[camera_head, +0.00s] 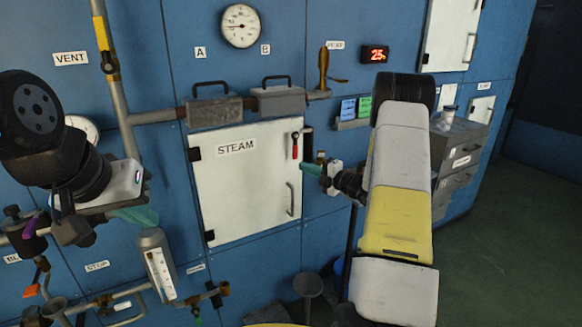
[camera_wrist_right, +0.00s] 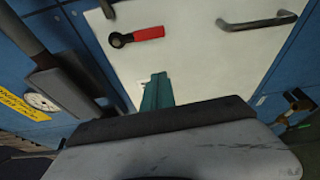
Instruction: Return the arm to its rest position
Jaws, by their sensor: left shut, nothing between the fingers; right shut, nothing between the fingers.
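My right arm (camera_head: 400,170) reaches up from the lower right in the head view. Its gripper (camera_head: 311,169) has teal fingers, is shut and empty, and points left towards the right edge of the white STEAM door (camera_head: 240,200). In the right wrist view the shut teal fingers (camera_wrist_right: 157,92) appear in front of the white door, below its red-handled latch (camera_wrist_right: 148,33). Whether they touch anything I cannot tell. My left arm (camera_head: 60,150) comes in from the left. Its shut, empty gripper (camera_head: 137,214) is left of the door, above a grey cylinder with a white scale (camera_head: 158,265).
The STEAM door is closed, with a bar handle (camera_head: 290,199) at right. Pipes run along the blue wall, and two grey boxes (camera_head: 214,110) sit above the door. A grey drawer unit (camera_head: 458,150) stands right of my right arm. Dark floor (camera_head: 510,250) is open at right.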

